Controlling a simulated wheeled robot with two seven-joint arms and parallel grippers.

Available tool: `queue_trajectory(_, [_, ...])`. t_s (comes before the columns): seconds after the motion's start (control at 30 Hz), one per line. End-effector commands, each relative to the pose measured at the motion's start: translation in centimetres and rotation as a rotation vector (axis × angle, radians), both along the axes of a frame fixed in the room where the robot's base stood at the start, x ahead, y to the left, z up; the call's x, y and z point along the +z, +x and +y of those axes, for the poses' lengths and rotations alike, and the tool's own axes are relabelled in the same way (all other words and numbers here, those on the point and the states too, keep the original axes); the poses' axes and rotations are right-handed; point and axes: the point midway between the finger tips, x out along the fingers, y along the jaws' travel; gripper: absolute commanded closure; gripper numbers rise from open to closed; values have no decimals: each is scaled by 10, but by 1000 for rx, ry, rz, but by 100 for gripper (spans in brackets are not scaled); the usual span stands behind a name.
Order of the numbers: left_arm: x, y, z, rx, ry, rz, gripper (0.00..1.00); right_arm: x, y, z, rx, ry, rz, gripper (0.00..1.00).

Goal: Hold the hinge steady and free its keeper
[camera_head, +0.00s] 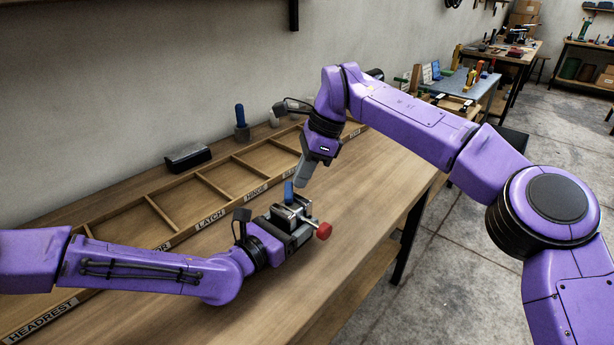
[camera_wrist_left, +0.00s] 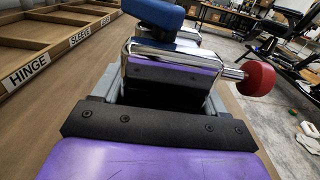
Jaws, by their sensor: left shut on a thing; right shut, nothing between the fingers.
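The hinge (camera_head: 293,216) is a chrome and dark metal block over the workbench. It has a blue part (camera_head: 289,192) on top and a red knob (camera_head: 323,231) on a short rod at its right side. My left gripper (camera_head: 284,226) is shut on the hinge. In the left wrist view the chrome body (camera_wrist_left: 170,50), the blue part (camera_wrist_left: 153,13) and the red knob (camera_wrist_left: 257,78) show close up. My right gripper (camera_head: 303,177) is shut and empty, pointing down just above the blue part. I cannot tell which part is the keeper.
A wooden tray (camera_head: 160,213) with labelled compartments runs along the back of the bench (camera_head: 345,215); the compartments in sight look empty. A black block (camera_head: 187,158) and a blue-topped item (camera_head: 240,118) stand by the wall. The bench is clear to the right.

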Motion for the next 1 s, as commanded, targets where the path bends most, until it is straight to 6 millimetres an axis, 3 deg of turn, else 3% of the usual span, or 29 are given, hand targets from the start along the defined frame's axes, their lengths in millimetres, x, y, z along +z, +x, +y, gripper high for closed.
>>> queue_trajectory(0.27, [0,-1,-1,-3,0,-1,83,-1,6,12,218,0,1,100])
queue_trajectory(1.0, [0,-1,-1,-3,0,-1,83,-1,10,32,220,-1,-1,100])
